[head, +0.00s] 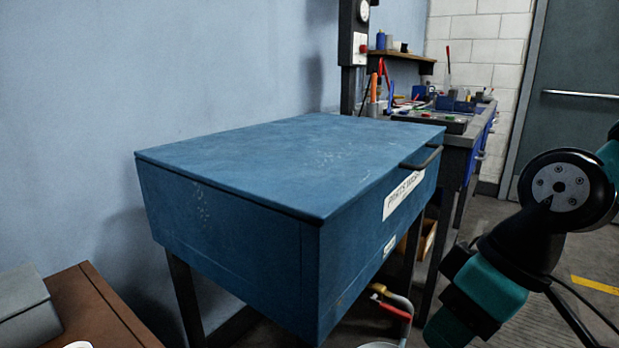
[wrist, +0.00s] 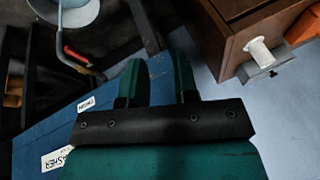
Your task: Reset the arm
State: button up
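My arm (head: 535,215), teal and black, is bent at the right of the head view, to the right of a blue parts washer (head: 290,165). I cannot make out my gripper's fingers in the head view. In the wrist view my gripper (wrist: 159,66) has two green fingers standing apart with nothing between them. The blue washer also shows in the wrist view (wrist: 35,140), at the lower left beside the gripper.
The washer's lid is closed, with a dark handle (head: 422,158) on its front edge. A red-handled tap (head: 392,306) hangs below. A cluttered workbench (head: 445,125) stands behind. A brown cabinet (head: 95,315) is at the lower left. Open floor (head: 590,250) lies right.

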jog(key=s+r, duration=0.1)
jog(key=s, duration=0.5)
notch_tip(320, 180, up, 24)
jog(key=m+p, duration=0.1)
jog(key=p, duration=2.3)
jog(key=shift+w+a+g+h, duration=0.2)
jog(key=shift+g+h, duration=0.1)
